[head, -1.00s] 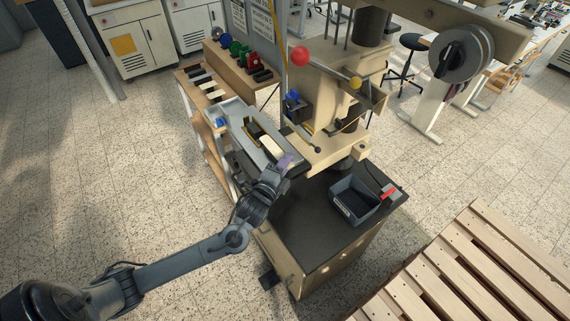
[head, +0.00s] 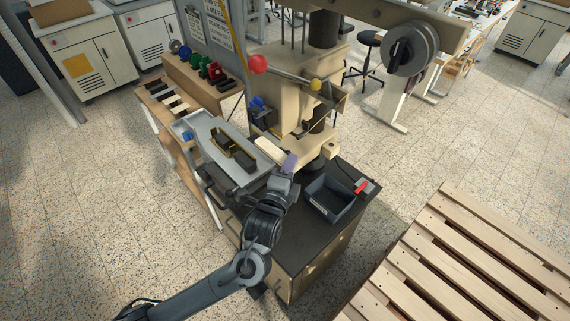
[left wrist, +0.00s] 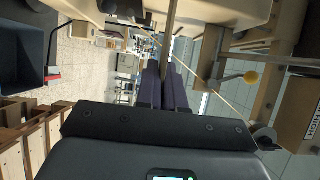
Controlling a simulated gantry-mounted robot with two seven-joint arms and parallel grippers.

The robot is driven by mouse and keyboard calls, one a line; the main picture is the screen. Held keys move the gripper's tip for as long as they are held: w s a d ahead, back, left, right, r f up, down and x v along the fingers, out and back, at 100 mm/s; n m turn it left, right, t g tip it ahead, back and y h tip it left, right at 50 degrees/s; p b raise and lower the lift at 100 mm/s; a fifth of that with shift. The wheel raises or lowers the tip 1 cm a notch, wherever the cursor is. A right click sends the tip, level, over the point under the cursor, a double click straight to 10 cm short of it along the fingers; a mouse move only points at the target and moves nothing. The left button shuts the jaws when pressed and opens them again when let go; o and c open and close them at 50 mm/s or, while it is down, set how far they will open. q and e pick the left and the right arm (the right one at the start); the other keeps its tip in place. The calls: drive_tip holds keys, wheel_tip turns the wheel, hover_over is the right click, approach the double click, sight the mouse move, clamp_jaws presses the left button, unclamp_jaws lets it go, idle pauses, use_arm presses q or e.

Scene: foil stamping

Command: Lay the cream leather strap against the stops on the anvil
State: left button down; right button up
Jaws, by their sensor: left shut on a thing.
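The cream leather strap (head: 269,150) is held at one end by my left gripper (head: 290,163), which has purple fingertips. The strap points up and left, between the grey tray and the press. In the left wrist view the fingers (left wrist: 163,88) are closed together, with a thin edge-on strip, apparently the strap (left wrist: 172,25), rising between them. The press (head: 285,95) stands just behind the strap. I cannot clearly tell the anvil and its stops from the other press parts, nor whether the strap touches anything. My right gripper is not in view.
A grey tray (head: 212,128) holding dark pieces with yellow edges lies left of the strap. An open dark bin (head: 333,203) stands on the black cabinet top, right of my gripper. A ball-ended lever (head: 258,64) juts from the press. A wooden pallet (head: 465,260) is at lower right.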

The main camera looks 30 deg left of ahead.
use_arm(q)
drive_tip(key=shift+a+f, duration=0.1)
drive_tip(key=shift+f, duration=0.05)
drive_tip(key=a+f+b, duration=0.1)
drive_tip(key=a+f, duration=0.4)
drive_tip(key=shift+b, duration=0.3)
idle(1.5)
drive_tip(key=shift+a+f+b, duration=0.5)
drive_tip(key=shift+a+f, duration=1)
drive_tip(key=shift+a, duration=0.05)
drive_tip(key=shift+a+f, duration=0.15)
drive_tip(key=shift+a, duration=0.05)
idle(0.6)
drive_tip(key=shift+a+f, duration=0.25)
drive_tip(key=shift+a, duration=0.15)
